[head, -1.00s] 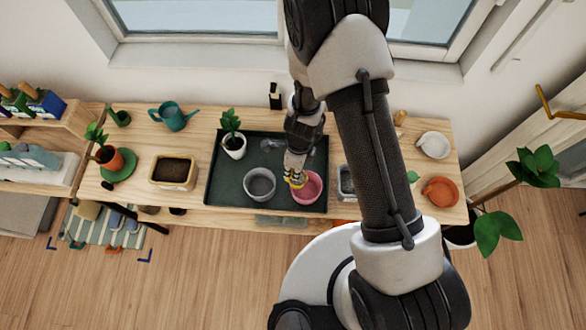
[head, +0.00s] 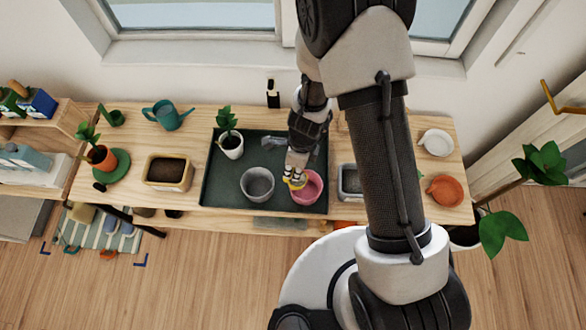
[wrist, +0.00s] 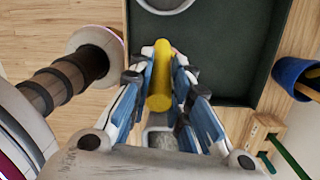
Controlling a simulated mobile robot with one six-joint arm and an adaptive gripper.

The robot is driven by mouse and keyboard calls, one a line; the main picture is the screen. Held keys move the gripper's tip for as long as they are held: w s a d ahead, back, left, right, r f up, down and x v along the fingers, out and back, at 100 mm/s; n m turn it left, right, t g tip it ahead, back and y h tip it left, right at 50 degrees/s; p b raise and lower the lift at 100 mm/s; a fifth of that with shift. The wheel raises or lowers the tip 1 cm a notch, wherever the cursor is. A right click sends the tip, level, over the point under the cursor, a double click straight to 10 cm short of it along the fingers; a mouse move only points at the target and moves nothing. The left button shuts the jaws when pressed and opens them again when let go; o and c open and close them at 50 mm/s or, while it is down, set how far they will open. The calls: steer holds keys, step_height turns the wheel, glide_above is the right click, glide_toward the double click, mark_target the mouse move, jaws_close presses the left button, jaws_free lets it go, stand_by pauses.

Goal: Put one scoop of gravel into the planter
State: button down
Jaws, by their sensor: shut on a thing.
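My gripper (head: 294,180) is shut on a yellow handle (wrist: 160,80), which lies between the blue finger pads in the wrist view. A grey, box-shaped part with speckled grey inside (wrist: 162,138) shows just below the handle; I cannot tell whether it is the scoop's bowl or a bin beneath. In the head view the gripper is over the left side of a pink pot (head: 313,190). A grey pot (head: 257,184) stands left of it. A beige planter (head: 168,184) with dark soil stands further left. A grey bin (head: 345,190) is partly hidden behind my arm.
The pots stand on a dark green tray (head: 220,190). A potted plant (head: 231,147) stands at its back left.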

steer(key=shift+d+r+y+b, duration=0.15)
steer(key=shift+d+y+b, duration=0.25)
steer(key=shift+b, duration=2.3)
steer(key=shift+d+r+y+b, duration=0.1)
steer(key=shift+d+y+b, duration=0.5)
steer(key=shift+b, duration=2.2)
steer(key=shift+d+y+b, duration=0.45)
steer(key=shift+y+b, duration=0.45)
steer(key=shift+b, duration=1.1)
steer(key=shift+d+y+b, duration=0.45)
steer(key=shift+y+b, duration=0.45)
steer(key=shift+b, duration=1.1)
steer(key=shift+s+d+f+y+b, duration=0.1)
steer(key=shift+d+f+y+b, duration=0.2)
steer(key=shift+y+b, duration=0.45)
steer(key=shift+s+d+f+y+b, duration=0.1)
steer(key=shift+d+f+y+b, duration=0.25)
steer(key=shift+d+y+b, duration=0.45)
steer(key=shift+w+d+f+y+b, duration=0.1)
steer(key=shift+d+f+y+b, duration=0.4)
steer(key=shift+y+b, duration=0.55)
steer(key=shift+s+d+f+y+b, duration=0.1)
steer(key=shift+d+f+y+b, duration=0.15)
steer(key=shift+d+y+b, duration=0.65)
steer(key=shift+a+r+p, duration=0.1)
steer(key=shift+a+p, duration=0.1)
steer(key=shift+p, duration=0.1)
